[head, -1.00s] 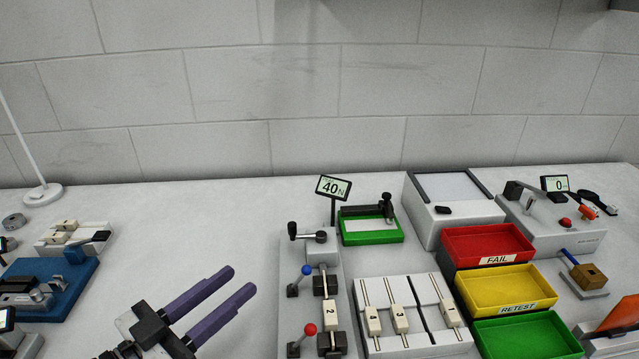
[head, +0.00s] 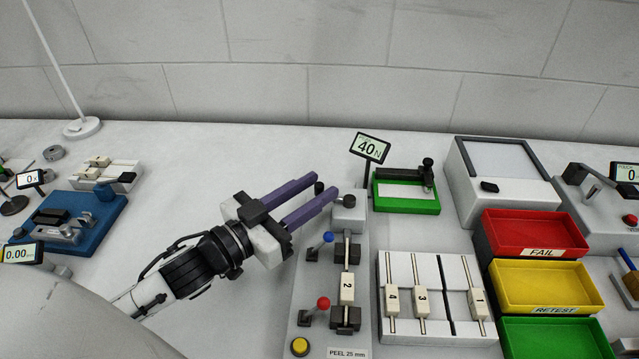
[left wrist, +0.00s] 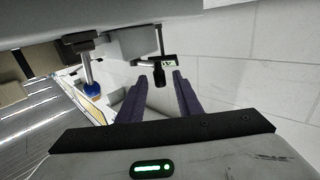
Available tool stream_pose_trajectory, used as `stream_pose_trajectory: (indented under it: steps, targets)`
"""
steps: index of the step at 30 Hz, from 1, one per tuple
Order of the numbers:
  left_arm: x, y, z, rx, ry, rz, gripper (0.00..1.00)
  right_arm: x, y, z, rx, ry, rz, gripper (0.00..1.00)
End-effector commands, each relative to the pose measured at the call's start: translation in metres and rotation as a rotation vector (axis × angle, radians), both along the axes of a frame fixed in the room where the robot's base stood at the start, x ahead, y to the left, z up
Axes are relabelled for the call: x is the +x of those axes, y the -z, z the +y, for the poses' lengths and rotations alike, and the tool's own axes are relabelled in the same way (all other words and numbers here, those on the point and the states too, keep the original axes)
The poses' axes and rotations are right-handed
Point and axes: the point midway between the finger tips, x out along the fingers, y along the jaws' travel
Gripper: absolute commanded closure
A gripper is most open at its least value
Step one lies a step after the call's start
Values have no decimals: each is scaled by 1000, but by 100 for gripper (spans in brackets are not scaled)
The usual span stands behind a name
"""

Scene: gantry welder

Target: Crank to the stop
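The peel tester (head: 330,300) is a grey fixture with a small crank at its far end. The crank has a grey hub (head: 348,201) and a black knob (head: 319,187) on its arm. My left gripper (head: 326,187) is open, with its purple fingertips at the crank, one on either side of the knob. In the left wrist view the black knob (left wrist: 159,79) shows between the fingertips; I cannot tell whether either finger touches it. The tester's display (head: 370,147) reads 40 N. My right gripper is not in view.
A blue lever (head: 327,238), a red lever (head: 322,304) and a yellow button (head: 300,346) lie nearer on the tester. A green-based fixture (head: 405,206) stands right of the crank. A rack of numbered slides (head: 435,320) and red, yellow and green bins stand right.

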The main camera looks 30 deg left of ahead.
Motion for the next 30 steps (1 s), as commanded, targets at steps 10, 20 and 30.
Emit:
stream_pose_trajectory:
  steps: [10, 20, 30]
  targets:
    - [16, 0, -5, 0, 0, 1, 68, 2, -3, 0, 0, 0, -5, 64]
    - [16, 0, -5, 0, 0, 1, 93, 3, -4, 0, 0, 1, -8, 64]
    - [17, 0, -4, 2, 20, 2, 100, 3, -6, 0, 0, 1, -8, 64]
